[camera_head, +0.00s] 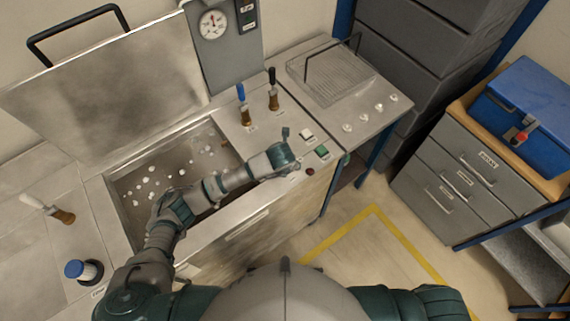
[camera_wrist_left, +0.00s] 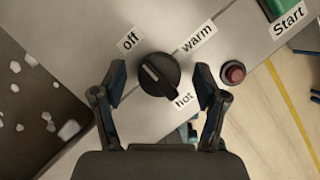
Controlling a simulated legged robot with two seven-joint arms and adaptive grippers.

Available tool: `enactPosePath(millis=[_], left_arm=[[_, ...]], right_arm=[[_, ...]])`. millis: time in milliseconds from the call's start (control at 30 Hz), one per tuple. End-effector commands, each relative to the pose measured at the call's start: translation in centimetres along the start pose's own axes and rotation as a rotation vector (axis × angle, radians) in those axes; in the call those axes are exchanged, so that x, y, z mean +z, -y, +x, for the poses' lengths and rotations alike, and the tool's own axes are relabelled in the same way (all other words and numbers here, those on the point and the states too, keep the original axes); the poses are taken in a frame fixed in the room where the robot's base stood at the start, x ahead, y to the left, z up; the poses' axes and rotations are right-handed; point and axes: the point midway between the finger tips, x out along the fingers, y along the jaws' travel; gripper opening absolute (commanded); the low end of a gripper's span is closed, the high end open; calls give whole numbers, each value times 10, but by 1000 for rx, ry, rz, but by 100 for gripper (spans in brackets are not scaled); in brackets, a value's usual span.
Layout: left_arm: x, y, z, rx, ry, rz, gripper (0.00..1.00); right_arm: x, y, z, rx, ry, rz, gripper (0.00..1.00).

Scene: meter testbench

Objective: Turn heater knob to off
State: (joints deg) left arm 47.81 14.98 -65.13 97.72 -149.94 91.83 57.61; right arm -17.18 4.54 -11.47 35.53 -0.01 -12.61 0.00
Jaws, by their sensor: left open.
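The heater knob (camera_wrist_left: 158,74) is round and black with a white mark. It sits on the metal panel among the labels "off" (camera_wrist_left: 130,39), "warm" (camera_wrist_left: 198,37) and "hot" (camera_wrist_left: 184,100). The white mark slants to the upper left; I cannot tell which end is the pointer. My left gripper (camera_wrist_left: 160,86) is open, with one finger on each side of the knob and visible gaps between. In the head view, my left gripper (camera_head: 284,156) is over the bench's front panel and hides the knob. My right gripper is not in view.
A red button (camera_wrist_left: 233,73) is close beside the right finger. A green button (camera_head: 321,152) and white switch (camera_head: 306,134) are right of my gripper. An open basin (camera_head: 140,176) with white pieces lies left. Blue and black handled valves (camera_head: 241,92) stand behind.

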Motion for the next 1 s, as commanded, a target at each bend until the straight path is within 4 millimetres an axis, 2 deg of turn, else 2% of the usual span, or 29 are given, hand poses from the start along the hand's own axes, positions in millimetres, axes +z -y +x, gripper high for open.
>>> enactPosePath(millis=[167,267,500,700,833,1000], left_arm=[[0,0,-4,0,-1,1,73],[0,1,-16,-2,1,1,73],[2,1,-69,-1,3,2,73],[1,1,-104,-1,0,1,73],[1,1,-116,-1,0,1,73],[1,1,-118,1,-2,1,73]], right_arm=[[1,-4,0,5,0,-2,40],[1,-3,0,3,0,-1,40],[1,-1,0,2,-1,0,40],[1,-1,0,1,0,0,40],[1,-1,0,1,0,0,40],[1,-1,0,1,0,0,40]])
